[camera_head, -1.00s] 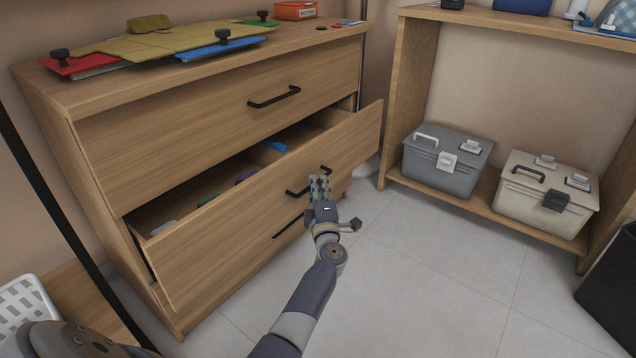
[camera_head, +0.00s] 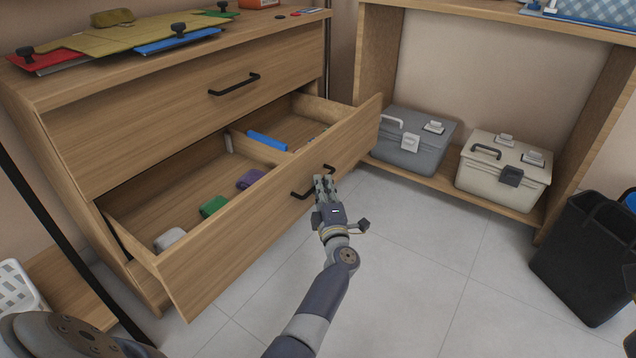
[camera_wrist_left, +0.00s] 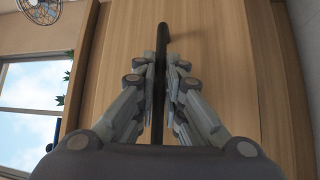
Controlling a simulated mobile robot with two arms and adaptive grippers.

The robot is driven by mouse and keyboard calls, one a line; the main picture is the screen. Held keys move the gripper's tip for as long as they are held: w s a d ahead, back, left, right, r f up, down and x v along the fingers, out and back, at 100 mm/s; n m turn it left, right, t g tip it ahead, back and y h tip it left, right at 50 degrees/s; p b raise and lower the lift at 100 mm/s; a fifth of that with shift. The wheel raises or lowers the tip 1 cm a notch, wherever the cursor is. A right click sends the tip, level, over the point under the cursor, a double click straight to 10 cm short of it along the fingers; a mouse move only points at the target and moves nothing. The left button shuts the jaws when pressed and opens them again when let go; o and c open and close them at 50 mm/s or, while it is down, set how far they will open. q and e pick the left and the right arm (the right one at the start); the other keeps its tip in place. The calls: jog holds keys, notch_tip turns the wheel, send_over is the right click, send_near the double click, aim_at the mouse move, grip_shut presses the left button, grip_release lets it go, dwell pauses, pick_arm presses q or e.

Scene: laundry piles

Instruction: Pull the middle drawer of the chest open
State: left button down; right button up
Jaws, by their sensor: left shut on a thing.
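The wooden chest (camera_head: 150,128) stands at the left in the head view. Its middle drawer (camera_head: 235,235) is pulled well out, and its inside shows. My left gripper (camera_head: 325,186) is at the front of this drawer, shut on its black bar handle (camera_head: 300,195). In the left wrist view the handle (camera_wrist_left: 160,75) runs between the fingers (camera_wrist_left: 160,95), with the wooden drawer front behind. The gripper hides part of the handle. My right gripper is not seen.
In the drawer lie a white item (camera_head: 170,239), a green item (camera_head: 213,206), a purple item (camera_head: 251,179) and a blue item (camera_head: 267,141). A grey toolbox (camera_head: 412,150) and a cream toolbox (camera_head: 500,180) sit on the low shelf at right. A black bin (camera_head: 585,255) stands right. Floor before the drawer is clear.

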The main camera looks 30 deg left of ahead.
pick_arm(q)
jog(key=shift+d+f, duration=0.1)
jog(key=shift+d, duration=0.15)
jog(key=c, duration=1.7)
grip_release()
